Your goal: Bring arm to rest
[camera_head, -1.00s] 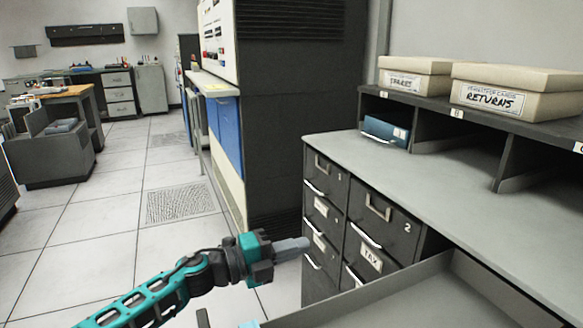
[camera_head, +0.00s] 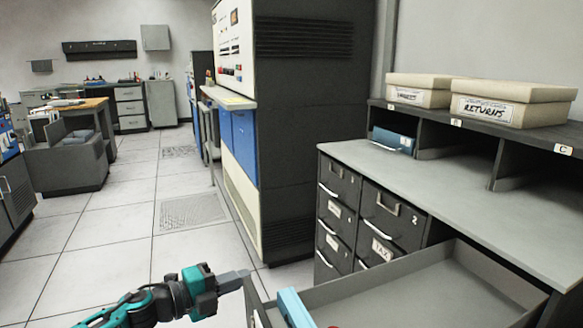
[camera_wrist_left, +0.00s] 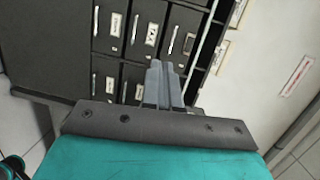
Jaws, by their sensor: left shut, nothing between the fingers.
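My left gripper (camera_head: 232,281) is in the lower middle of the head view, on a teal and black arm that comes in from the left. It is shut and empty, in front of the drawer cabinet (camera_head: 342,198) and beside an open drawer (camera_head: 425,276). In the left wrist view the two grey fingers (camera_wrist_left: 163,82) are together, with the cabinet's labelled drawers beyond them. My right gripper cannot be made out in either view.
The open grey drawer juts out at the lower right, with a light blue object (camera_head: 295,308) at its near side. Two boxes, one marked RETURNS (camera_head: 512,101), stand on the shelf (camera_head: 480,128). The tiled floor (camera_head: 110,235) at left is clear.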

